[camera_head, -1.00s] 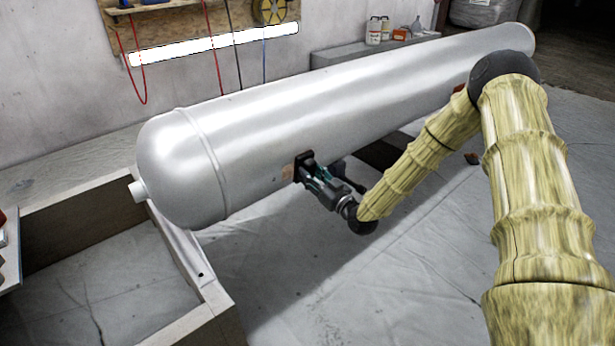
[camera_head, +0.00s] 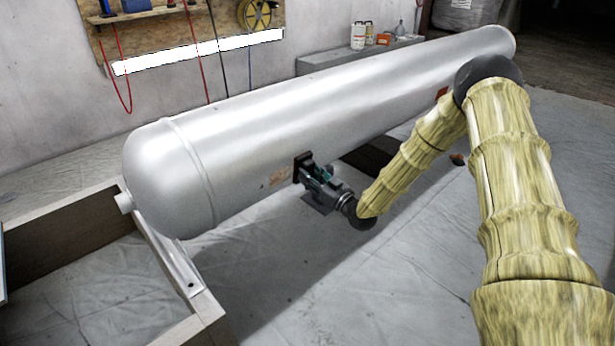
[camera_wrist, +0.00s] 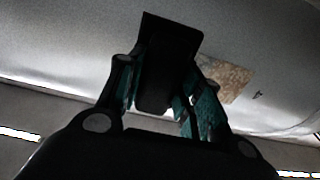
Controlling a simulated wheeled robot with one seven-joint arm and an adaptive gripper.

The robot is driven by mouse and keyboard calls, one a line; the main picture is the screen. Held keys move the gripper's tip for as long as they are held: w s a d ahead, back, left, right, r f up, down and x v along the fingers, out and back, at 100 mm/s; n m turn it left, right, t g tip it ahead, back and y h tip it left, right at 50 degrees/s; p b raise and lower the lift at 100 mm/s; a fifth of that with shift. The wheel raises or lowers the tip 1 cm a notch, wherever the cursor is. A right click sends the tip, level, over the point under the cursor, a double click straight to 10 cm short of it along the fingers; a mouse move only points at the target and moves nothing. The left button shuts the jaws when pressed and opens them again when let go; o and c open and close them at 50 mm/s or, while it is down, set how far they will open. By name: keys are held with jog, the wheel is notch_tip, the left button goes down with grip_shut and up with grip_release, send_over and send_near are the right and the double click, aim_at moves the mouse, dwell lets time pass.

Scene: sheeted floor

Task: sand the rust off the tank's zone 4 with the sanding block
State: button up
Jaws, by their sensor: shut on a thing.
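The tank (camera_head: 330,100) is a long silver cylinder lying across the head view. My gripper (camera_head: 306,176) is at the tank's near lower side, shut on the dark sanding block (camera_head: 301,165). The block's face is against or very near the tank wall; I cannot tell if it touches. A brownish rust patch (camera_head: 279,177) shows just left of the block. In the wrist view the block (camera_wrist: 168,60) sits between the fingers, and the rust patch (camera_wrist: 228,80) lies right of it. Another reddish patch (camera_head: 442,92) shows farther along the tank, beside my arm. No zone number is readable.
A wooden frame (camera_head: 75,215) stands at the left, near the tank's end. A grey ledge (camera_head: 340,60) behind the tank holds bottles (camera_head: 358,36) and an orange box (camera_head: 384,39). The sheeted floor (camera_head: 400,290) in front is mostly clear.

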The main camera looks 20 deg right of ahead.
aim_at(297, 173)
jog(key=shift+r, duration=0.15)
jog(key=shift+s+a+p, duration=0.3)
jog(key=shift+s+a, duration=0.05)
jog(key=shift+a, duration=0.45)
jog(key=shift+s+a+p, duration=0.3)
jog(key=shift+s+a, duration=0.05)
jog(key=shift+a, duration=0.4)
jog(key=shift+s+a+p, duration=0.3)
jog(key=shift+s+a, duration=0.2)
jog(key=shift+a, duration=1.15)
jog(key=shift+s+a+p, duration=0.3)
jog(key=shift+s+a, duration=0.25)
jog(key=shift+a, duration=1.05)
jog(key=shift+s+a+p, duration=0.3)
jog(key=shift+s+a, duration=0.2)
jog(key=shift+a, duration=1.15)
jog(key=p+v, duration=0.1)
jog(key=v, duration=0.5)
jog(key=p+v, duration=0.1)
jog(key=v, duration=0.2)
